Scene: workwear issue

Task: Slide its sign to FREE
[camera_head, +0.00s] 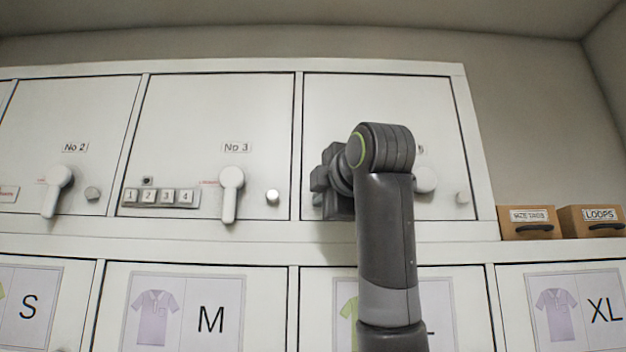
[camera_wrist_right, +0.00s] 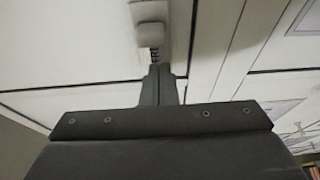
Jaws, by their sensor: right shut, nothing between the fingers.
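My right gripper (camera_wrist_right: 160,72) is shut and empty, its fingertips close to a locker front in the wrist view. Just beyond the tips is a pale sliding sign with a raised block (camera_wrist_right: 151,36). Dark letters, perhaps part of FREE, show between block and fingertips, partly hidden; I cannot tell if the fingers touch the sign. In the head view my right gripper (camera_head: 330,186) is at the left part of the upper right locker door (camera_head: 325,110). My arm hides the sign there and most of the door's number label. My left gripper is not in view.
Doors No 2 (camera_head: 85,115) and No 3 (camera_head: 220,110) are shut, with white handles and small knobs. No 3 has numbered buttons (camera_head: 160,196). Lower doors bear shirt size cards. Two brown boxes (camera_head: 527,222) (camera_head: 590,221) stand at the right.

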